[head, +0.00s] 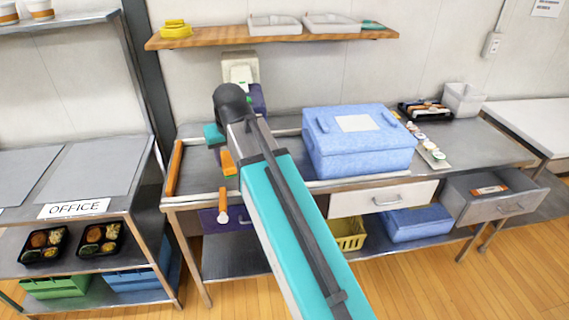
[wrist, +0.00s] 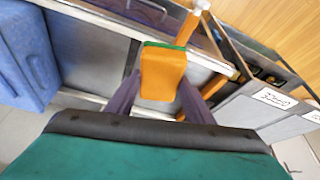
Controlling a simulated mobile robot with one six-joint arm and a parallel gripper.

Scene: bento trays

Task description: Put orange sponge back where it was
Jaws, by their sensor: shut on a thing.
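The orange sponge (wrist: 163,72) is an orange block with a green layer along its far edge. My gripper (wrist: 160,84) is shut on it, with a purple finger at each side. In the head view the orange sponge (head: 228,162) shows beside my arm, above the left part of the metal table (head: 205,178). My fingers are mostly hidden there. In the wrist view the sponge appears held over the table's front edge area; its exact height cannot be told.
A blue lidded box (head: 358,155) stands right of my arm. An orange rod with a pale end (head: 222,200) juts from the table's front. An orange strip (head: 175,168) lies at the left edge. A wooden shelf (head: 220,40) hangs behind. A drawer (head: 492,208) stands open at right.

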